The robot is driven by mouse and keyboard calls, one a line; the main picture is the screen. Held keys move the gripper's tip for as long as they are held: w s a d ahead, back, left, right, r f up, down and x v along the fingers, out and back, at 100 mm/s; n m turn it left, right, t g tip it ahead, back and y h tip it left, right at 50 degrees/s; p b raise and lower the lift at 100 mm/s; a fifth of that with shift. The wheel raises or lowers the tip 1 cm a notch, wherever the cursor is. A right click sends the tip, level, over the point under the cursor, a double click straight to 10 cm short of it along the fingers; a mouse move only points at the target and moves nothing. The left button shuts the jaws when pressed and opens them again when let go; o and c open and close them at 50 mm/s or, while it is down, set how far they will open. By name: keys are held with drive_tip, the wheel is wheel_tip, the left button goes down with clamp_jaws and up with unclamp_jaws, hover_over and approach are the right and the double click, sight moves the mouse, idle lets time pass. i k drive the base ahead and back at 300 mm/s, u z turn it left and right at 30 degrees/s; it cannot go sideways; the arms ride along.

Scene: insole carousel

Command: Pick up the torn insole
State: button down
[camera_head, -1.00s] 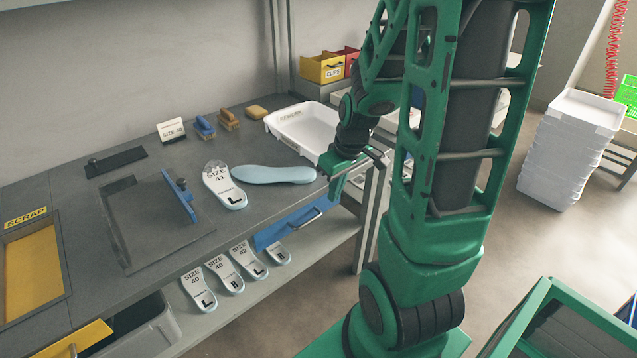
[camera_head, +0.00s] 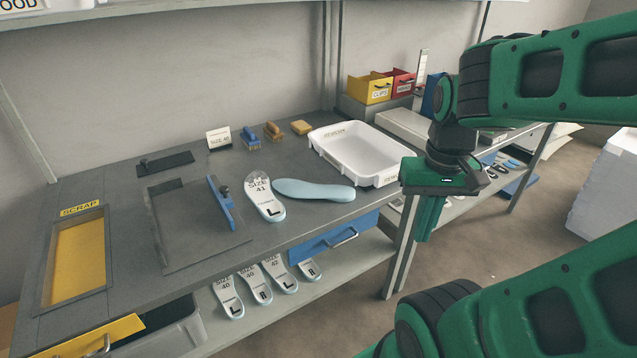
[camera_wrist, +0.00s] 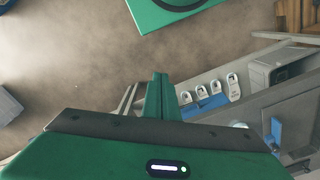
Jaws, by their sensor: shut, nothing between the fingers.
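A white insole marked "SIZE 41" and "L" (camera_head: 265,200) lies on the grey bench top; its toe end looks ragged and pale, like a tear. A plain light-blue insole (camera_head: 315,190) lies just right of it, close to its side. My gripper (camera_head: 428,222) is shut and empty, pointing down beyond the bench's right front corner, well right of both insoles. In the wrist view my shut fingers (camera_wrist: 160,93) hang over the floor beside the bench. The bench-top insoles cannot be made out clearly there.
A white tray (camera_head: 398,178) stands on the bench's right end, between the insoles and my gripper. A blue-handled tool (camera_head: 221,203) is left of the insoles. Several marked insoles (camera_head: 256,284) lie on the shelf below. A yellow scrap opening (camera_head: 78,262) is far left.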

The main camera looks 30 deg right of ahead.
sight(297, 189)
drive_tip(key=z, duration=1.1)
drive_tip(key=k, duration=0.75)
drive_tip(key=u, duration=0.6)
drive_tip(key=i, duration=1)
